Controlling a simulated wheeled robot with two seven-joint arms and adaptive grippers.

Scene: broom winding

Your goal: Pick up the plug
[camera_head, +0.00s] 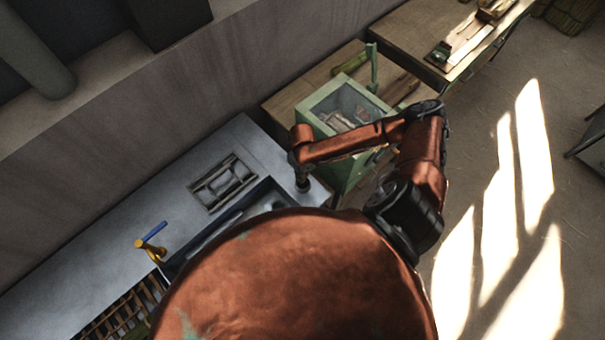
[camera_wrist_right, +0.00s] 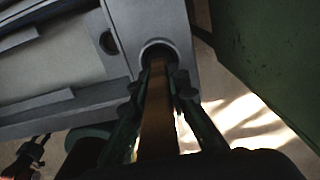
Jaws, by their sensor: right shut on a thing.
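My right gripper (camera_head: 303,184) points down at the right end of the grey bench in the head view. In the right wrist view, my right gripper (camera_wrist_right: 160,88) is shut on a brown, rod-like piece, which I take to be the plug (camera_wrist_right: 158,125). The plug's far end meets a round grey opening (camera_wrist_right: 158,46) near the bench's corner. I cannot tell whether it still sits inside that opening. The fingers and palm hide part of it. My left gripper is not in view.
The grey bench (camera_head: 110,235) has a sunken basin, a slotted frame (camera_head: 223,183) and a yellow fitting with a blue handle (camera_head: 152,243). A green glass-topped cabinet (camera_head: 345,105) stands close beside my right arm. The floor (camera_head: 480,150) at right is open.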

